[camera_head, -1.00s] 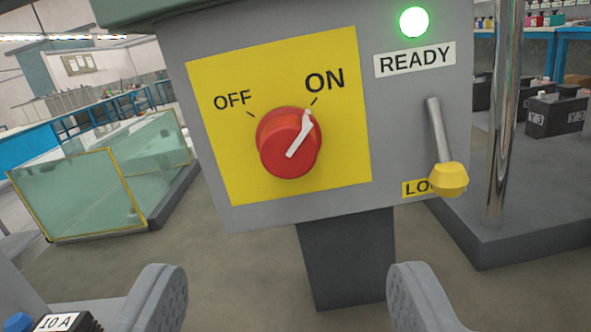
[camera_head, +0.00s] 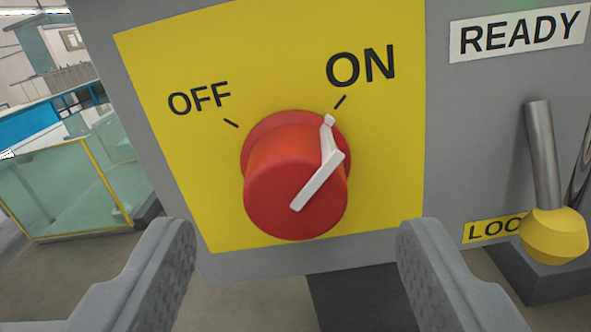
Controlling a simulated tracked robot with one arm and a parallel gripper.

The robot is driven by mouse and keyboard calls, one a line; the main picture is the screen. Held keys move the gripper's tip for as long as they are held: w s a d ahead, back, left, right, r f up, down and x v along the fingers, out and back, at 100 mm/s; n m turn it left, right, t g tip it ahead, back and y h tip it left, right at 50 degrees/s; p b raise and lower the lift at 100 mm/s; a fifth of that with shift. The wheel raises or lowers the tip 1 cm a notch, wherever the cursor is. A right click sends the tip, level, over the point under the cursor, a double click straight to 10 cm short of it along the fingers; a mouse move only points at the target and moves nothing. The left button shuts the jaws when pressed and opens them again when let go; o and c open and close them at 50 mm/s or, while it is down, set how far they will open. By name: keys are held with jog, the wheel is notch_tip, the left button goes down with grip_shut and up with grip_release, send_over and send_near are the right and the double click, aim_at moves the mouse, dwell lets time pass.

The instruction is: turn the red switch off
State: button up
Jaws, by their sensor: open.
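The red switch (camera_head: 275,190) is a round knob on a yellow plate (camera_head: 190,150) of a grey box. Its white pointer is turned to the ON mark at the upper right. The OFF mark is at the upper left of the knob. My gripper (camera_head: 295,240) is open and empty, with one finger low on each side of the knob in the picture. The fingers appear nearer to the camera than the knob, and I see no contact.
A lever with a yellow end (camera_head: 555,235) hangs right of the plate, partly covering a yellow label (camera_head: 488,230). A READY label (camera_head: 520,32) is above it. A glass tank (camera_head: 60,190) stands on the floor at left.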

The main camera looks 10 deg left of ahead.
aim_at(297, 209)
jog(key=shift+w, duration=1.75)
jog(key=c, duration=1)
